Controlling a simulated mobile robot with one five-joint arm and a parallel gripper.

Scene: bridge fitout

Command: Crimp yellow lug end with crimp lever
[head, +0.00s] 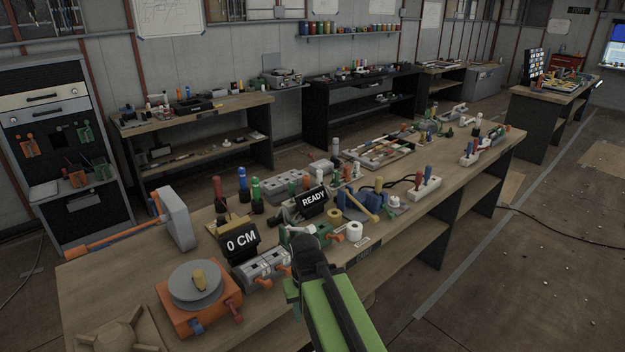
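My arm reaches in from the bottom, and its dark end with my gripper (311,245) is over the near side of the workbench, below the READY display (313,198). The fingers are hidden or too small to make out, so I cannot see whether they hold anything. A yellow lever-like bar (361,206) slants over blue blocks (352,212) right of that display; I cannot tell if it is the crimp lever. A long orange lever (112,238) extends left from a grey upright block (177,218). I cannot pick out the yellow lug end.
The wooden workbench (95,282) is crowded. A 0 CM display (240,241) stands behind an orange-based turntable (197,290). A white roll (355,231) lies right of my gripper. Red and blue bottles stand farther back. The floor right of the bench is open, with a cable across it.

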